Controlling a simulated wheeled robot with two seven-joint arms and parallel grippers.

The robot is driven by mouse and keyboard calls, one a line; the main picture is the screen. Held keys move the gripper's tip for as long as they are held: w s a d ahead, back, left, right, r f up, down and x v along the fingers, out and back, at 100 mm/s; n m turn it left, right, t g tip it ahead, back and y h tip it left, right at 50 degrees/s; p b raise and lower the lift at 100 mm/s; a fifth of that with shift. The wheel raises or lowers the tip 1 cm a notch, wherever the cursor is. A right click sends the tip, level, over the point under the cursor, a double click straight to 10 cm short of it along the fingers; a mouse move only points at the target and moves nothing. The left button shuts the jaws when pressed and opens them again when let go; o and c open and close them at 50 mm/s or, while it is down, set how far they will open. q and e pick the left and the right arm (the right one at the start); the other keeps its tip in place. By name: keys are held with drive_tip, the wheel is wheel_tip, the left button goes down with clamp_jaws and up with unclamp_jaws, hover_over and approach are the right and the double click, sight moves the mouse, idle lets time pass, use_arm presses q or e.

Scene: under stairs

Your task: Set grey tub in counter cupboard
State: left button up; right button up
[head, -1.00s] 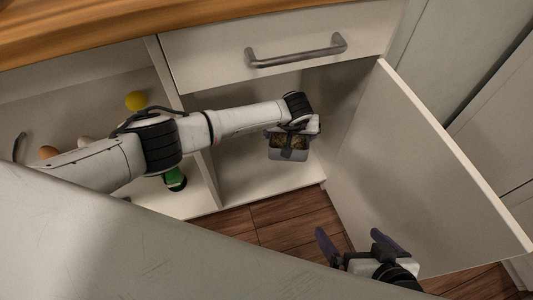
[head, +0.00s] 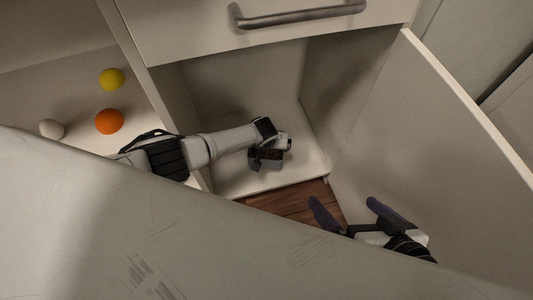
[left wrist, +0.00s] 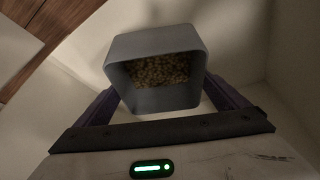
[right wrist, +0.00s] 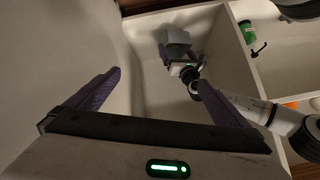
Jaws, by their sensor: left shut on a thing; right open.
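The grey tub (left wrist: 155,97), with small tan bits inside, is between the purple fingers of my left gripper (left wrist: 158,105), which is shut on it. In the head view the tub (head: 266,157) is small and partly hidden by the left gripper (head: 270,148). It is inside the open counter cupboard (head: 240,95), over the cupboard floor near its front; I cannot tell if it touches the floor. The tub also shows in the right wrist view (right wrist: 176,40). My right gripper (head: 345,206) is open and empty, in front of the cupboard beside the open door.
The cupboard door (head: 440,130) stands open on the right. A drawer front with a handle (head: 300,15) is above. The left compartment holds a yellow ball (head: 111,79), an orange ball (head: 109,121) and a pale ball (head: 51,129). A green item (right wrist: 247,31) shows in the right wrist view.

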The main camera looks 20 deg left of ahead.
sight(267, 152)
use_arm(q)
wheel_tip(267, 152, down, 4)
drive_tip(key=b, duration=0.3)
drive_tip(key=shift+f, duration=0.25)
drive_tip(key=o, duration=0.8)
use_arm(e)
drive_tip(key=a+r+y, duration=0.1)
drive_tip(key=a+r+t, duration=0.1)
drive_tip(key=r, duration=0.1)
drive_tip(key=shift+w+y, duration=0.2)
drive_tip(key=shift+y, duration=0.2)
